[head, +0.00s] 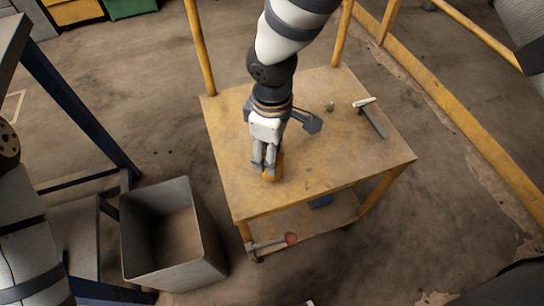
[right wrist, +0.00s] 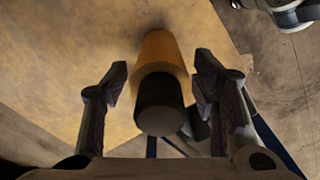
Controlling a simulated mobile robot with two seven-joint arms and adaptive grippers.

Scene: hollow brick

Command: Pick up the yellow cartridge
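The yellow cartridge (head: 273,174) is on the wooden top of a yellow-framed cart (head: 236,197), near its front left part. In the right wrist view, the yellow cartridge (right wrist: 164,52) has a dark cylindrical end facing the camera. My right gripper (head: 264,162) is over it and hides part of it in the head view. In the right wrist view, my right gripper (right wrist: 160,85) is open, one finger on each side of the cartridge, with gaps showing on both sides. My left gripper is out of view; only part of my left arm shows at the left edge.
A hammer-like tool (head: 373,119) and a small grey item (head: 330,106) lie on the cart top's right. A red-ended tool (head: 290,238) and a blue item (head: 320,201) are on the lower shelf. A grey bin (head: 207,262) stands left of the cart.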

